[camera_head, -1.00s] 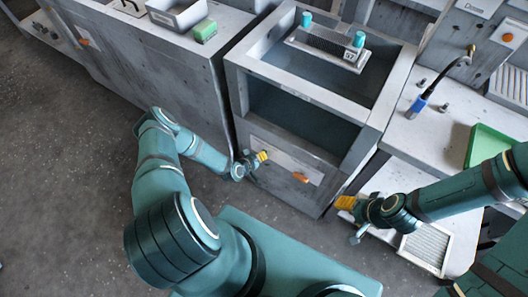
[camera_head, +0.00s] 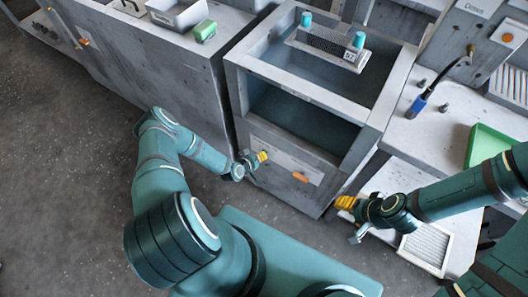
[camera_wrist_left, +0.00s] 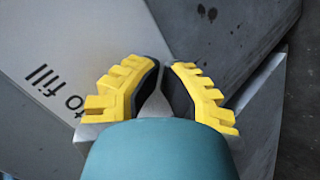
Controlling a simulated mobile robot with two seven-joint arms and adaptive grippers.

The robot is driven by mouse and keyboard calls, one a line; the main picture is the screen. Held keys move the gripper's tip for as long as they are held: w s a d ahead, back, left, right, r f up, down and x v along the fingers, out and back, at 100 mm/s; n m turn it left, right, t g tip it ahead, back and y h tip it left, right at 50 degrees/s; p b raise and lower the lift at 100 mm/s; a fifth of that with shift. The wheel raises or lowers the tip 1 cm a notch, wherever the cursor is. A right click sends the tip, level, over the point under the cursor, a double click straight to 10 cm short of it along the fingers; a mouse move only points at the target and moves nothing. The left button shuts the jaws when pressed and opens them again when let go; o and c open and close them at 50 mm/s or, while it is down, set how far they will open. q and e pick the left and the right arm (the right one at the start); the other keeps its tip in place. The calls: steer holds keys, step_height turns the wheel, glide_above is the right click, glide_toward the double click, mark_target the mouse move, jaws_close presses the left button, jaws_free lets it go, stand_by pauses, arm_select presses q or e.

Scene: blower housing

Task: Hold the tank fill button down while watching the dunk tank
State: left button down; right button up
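The dunk tank (camera_head: 243,92) is a grey open-topped box with an open front and dark blue-teal inside. An orange part (camera_head: 300,177) sits right of the gripper. My right gripper (camera_head: 345,202) hangs right of the tank, apart from it.
A grey counter (camera_head: 150,65) on the left holds a white tray (camera_head: 178,14) and a green block (camera_head: 205,31). On the right bench are a blue-handled hose (camera_head: 417,106) and a green tray (camera_head: 490,150). A white framed filter (camera_head: 427,247) lies lower right. Floor at left is clear.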

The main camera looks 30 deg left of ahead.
arm_select(q)
steer(key=shift+s, duration=0.8)
steer(key=s, duration=0.5)
steer(key=shift+a, duration=0.25)
stand_by(0.5)
